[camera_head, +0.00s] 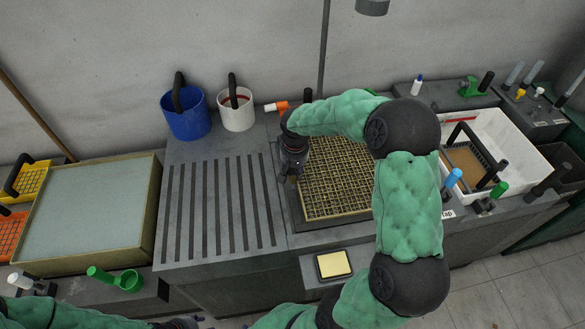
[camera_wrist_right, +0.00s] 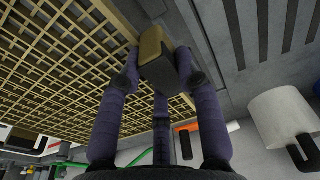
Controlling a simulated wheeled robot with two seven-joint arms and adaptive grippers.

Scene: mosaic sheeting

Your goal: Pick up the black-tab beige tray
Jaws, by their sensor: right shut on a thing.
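The beige tray (camera_head: 335,180) is a lattice grid lying on a dark grey surface in the middle of the bench, partly hidden by my right arm. Its lattice also fills the upper left of the right wrist view (camera_wrist_right: 60,75). My right gripper (camera_head: 293,178) is at the tray's left edge. In the right wrist view its purple fingers (camera_wrist_right: 160,75) are shut on a block, the black tab (camera_wrist_right: 168,72), which has a beige side. The tab is at the lattice's edge. A dark end of my left arm (camera_head: 180,322) shows at the bottom edge, its fingers not clear.
A blue bucket (camera_head: 187,120) and a white bucket (camera_head: 236,112) stand behind the slotted worktop (camera_head: 222,205). A white basin (camera_head: 520,145) with another framed tray is at right. A vat (camera_head: 90,210) is at left. A yellow pad (camera_head: 333,264) sits in front.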

